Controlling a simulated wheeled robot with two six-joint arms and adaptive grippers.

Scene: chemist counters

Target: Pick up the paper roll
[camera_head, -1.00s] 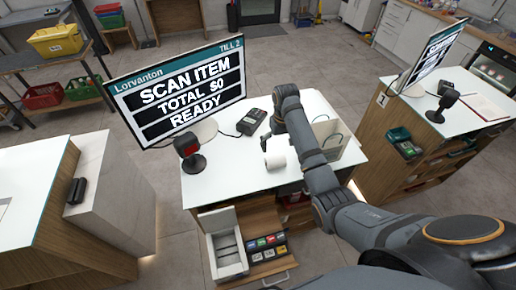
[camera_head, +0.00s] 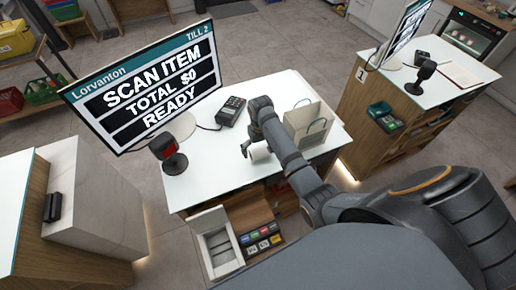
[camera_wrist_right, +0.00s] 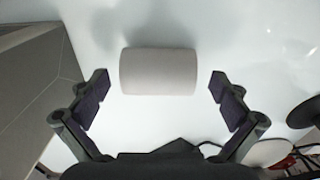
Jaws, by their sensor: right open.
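The white paper roll (camera_head: 260,152) lies on its side on the white counter top (camera_head: 215,165), near the middle of the front part. In the right wrist view the paper roll (camera_wrist_right: 158,71) lies crosswise just ahead of the fingertips, roughly centred. My right gripper (camera_head: 247,149) is low over the counter beside the roll, and its arm hides part of the area. In the wrist view my right gripper (camera_wrist_right: 159,88) is open, one finger on each side of the roll, with a gap on both sides. My left gripper does not show.
A card terminal (camera_head: 231,111) lies behind, and a scanner (camera_head: 168,153) and the till screen (camera_head: 150,80) stand to the left.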

